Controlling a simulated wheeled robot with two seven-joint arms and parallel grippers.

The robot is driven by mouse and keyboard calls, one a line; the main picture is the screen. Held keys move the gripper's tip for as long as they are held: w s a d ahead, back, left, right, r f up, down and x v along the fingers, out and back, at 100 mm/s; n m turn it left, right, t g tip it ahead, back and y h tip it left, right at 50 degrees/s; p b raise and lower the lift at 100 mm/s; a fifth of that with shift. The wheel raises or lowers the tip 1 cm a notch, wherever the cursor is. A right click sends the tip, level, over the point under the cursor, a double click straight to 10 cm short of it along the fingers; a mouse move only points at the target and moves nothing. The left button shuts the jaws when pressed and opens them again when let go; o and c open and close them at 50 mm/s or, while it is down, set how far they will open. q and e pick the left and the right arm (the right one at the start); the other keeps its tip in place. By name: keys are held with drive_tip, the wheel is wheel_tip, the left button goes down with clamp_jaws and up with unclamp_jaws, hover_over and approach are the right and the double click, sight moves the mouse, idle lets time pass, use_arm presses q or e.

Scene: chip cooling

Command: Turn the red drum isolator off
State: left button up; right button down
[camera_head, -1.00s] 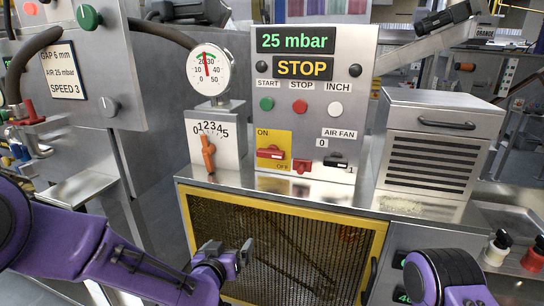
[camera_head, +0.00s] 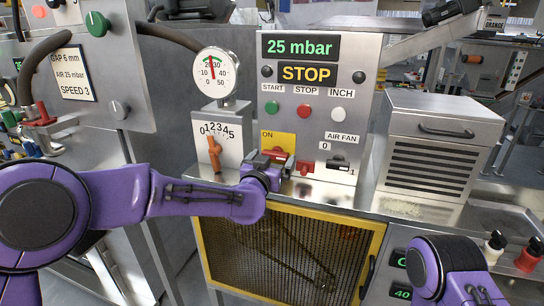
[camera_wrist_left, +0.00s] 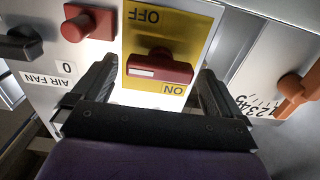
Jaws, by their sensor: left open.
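The red drum isolator is a red handle (camera_head: 276,153) on a yellow plate (camera_head: 279,139) low on the steel control panel. In the left wrist view, upside down, the handle (camera_wrist_left: 158,67) lies crosswise between the ON and OFF labels, nearer ON. My left gripper (camera_head: 270,163) is at the plate, hiding its lower part in the head view. In the wrist view my left gripper (camera_wrist_left: 157,80) is open, its fingers on either side of the handle with nothing gripped. Of my right arm, only a purple link shows at the lower right; its gripper is out of view.
A red knob (camera_head: 305,168) and the black air fan switch (camera_head: 338,163) sit to the right. An orange lever (camera_head: 214,153) on a numbered scale stands to the left. Below is a yellow-framed mesh guard (camera_head: 290,260). The display reads STOP (camera_head: 304,73).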

use_arm(q)
drive_tip(key=c, duration=1)
drive_tip(key=shift+o, duration=0.2)
drive_tip(key=n+b, duration=0.1)
drive_tip(key=n, duration=0.2)
drive_tip(key=shift+f+n+b, duration=0.15)
drive_tip(key=shift+n+b, duration=0.15)
drive_tip(key=shift+b, duration=0.1)
drive_tip(key=n+b, duration=0.2)
drive_tip(key=n, duration=0.3)
drive_tip(key=n+b, duration=0.2)
drive_tip(key=n, duration=0.3)
drive_tip(key=shift+b, duration=0.3)
drive_tip(key=shift+n+b, duration=1.05)
drive_tip(key=shift+n, duration=1.05)
